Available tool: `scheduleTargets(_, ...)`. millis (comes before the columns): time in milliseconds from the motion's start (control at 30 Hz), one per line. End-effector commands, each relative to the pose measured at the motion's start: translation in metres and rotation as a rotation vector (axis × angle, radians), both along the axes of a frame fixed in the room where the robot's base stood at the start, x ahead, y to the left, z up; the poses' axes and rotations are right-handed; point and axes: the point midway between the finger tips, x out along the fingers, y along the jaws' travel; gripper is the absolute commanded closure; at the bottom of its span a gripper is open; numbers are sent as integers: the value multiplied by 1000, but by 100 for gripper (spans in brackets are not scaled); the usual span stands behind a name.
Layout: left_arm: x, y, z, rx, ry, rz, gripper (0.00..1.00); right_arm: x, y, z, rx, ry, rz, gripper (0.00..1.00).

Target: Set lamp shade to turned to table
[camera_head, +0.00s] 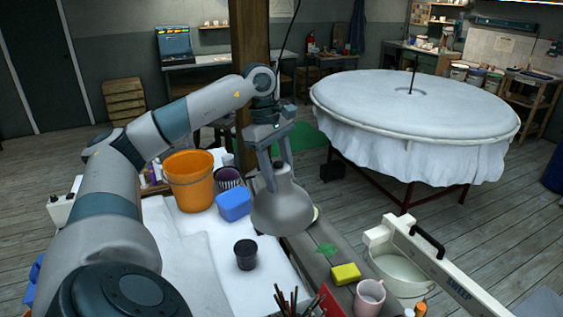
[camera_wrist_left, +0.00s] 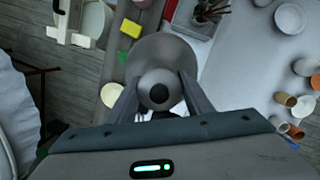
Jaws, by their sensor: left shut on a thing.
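The lamp shade (camera_head: 283,208) is a grey metal cone above the table (camera_head: 178,262), its wide rim facing down towards the tabletop and slightly tilted. My left gripper (camera_head: 275,178) comes down from above and is shut on the narrow top of the shade, one finger on each side. In the left wrist view the shade (camera_wrist_left: 150,50) shows from above, with its round cap (camera_wrist_left: 158,88) between the two fingers of my left gripper (camera_wrist_left: 159,100). The inside of the shade and any bulb are hidden. My right gripper does not show.
An orange bucket (camera_head: 190,181) and a blue box (camera_head: 233,204) stand left of the shade. A dark cup (camera_head: 246,254) stands in front. A yellow sponge (camera_head: 345,274) and a pink mug (camera_head: 369,297) are at the right. A cloth-covered round table (camera_head: 420,112) stands behind.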

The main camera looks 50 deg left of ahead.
Motion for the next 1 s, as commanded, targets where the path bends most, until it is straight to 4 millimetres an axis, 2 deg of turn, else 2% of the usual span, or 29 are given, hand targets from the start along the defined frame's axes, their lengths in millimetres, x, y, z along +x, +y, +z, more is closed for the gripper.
scheduleTargets(33,-4,-7,-12,-6,42,-15,94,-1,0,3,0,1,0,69)
scheduleTargets(233,-4,-6,-13,4,73,-15,94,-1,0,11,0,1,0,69)
scheduleTargets(567,-5,-6,-16,6,79,-15,94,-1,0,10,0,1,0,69)
scheduleTargets(600,-5,-6,-16,6,79,-15,47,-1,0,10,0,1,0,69)
scheduleTargets(633,-5,-6,-16,7,78,-15,39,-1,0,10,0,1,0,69)
scheduleTargets(667,-4,-6,-16,7,78,-15,35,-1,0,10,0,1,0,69)
scheduleTargets(1000,-3,-3,-10,11,68,-8,35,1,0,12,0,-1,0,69)
